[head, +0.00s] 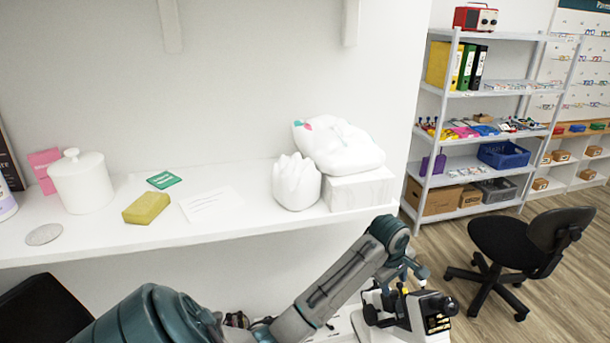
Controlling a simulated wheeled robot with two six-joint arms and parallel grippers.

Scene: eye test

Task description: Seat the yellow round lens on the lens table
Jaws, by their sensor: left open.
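My left arm comes in from the lower left and reaches across to a white and black tabletop instrument (408,312) at the bottom centre right. My left gripper (408,275) is open and points down, just above the instrument's upper part. A tiny yellow spot shows just below the gripper at the instrument; it is too small to tell whether it is the yellow round lens. I cannot make out the lens table, which my gripper and the instrument's housing may hide. My right gripper is not in view.
A white wall shelf (225,225) behind my arm bears a white jar (81,182), a yellow block (146,207), a white tooth-shaped object (296,182) and a white box (360,189). A black swivel chair (500,245) and a grey rack (447,110) stand right, with open floor around the chair.

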